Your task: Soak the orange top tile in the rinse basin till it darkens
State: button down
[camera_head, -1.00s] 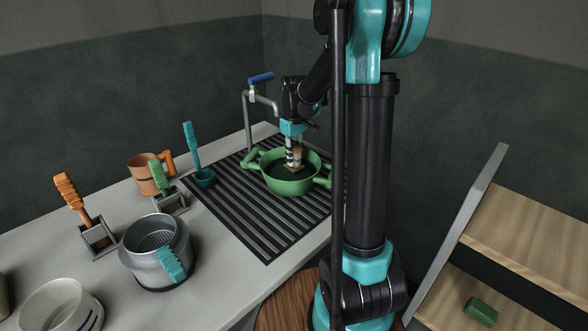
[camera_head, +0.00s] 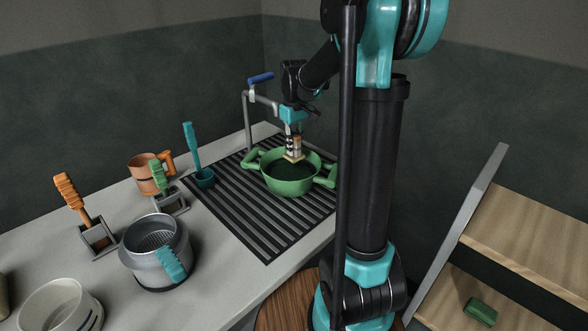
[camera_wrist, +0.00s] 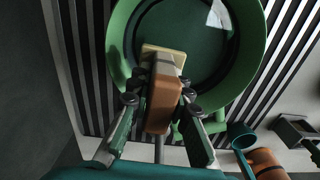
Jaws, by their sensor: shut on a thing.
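My gripper (camera_head: 293,143) is shut on an orange-brown block (camera_wrist: 162,106) with a grey band and a flat pale yellow piece (camera_wrist: 165,54) at its far end. The pale piece also shows in the head view (camera_head: 293,158), at about rim height over the green two-handled basin (camera_head: 290,186). The basin holds dark, still-looking liquid (camera_wrist: 185,38) with a bright reflection. The pale piece looks clear of the liquid. The fingers cover parts of the block's sides. I cannot make out a separate orange tile.
The basin stands on a slatted drain rack (camera_head: 240,206) beside a blue-handled tap (camera_head: 248,112). A teal ladle (camera_head: 204,178), orange mug (camera_head: 146,178), grey strainer pot (camera_head: 150,262) and white bowl (camera_head: 55,307) stand left. Wooden shelves (camera_head: 525,235) are at right.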

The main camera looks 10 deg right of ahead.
aim_at(294, 134)
jog(key=shift+r, duration=1.7)
dwell(0.7)
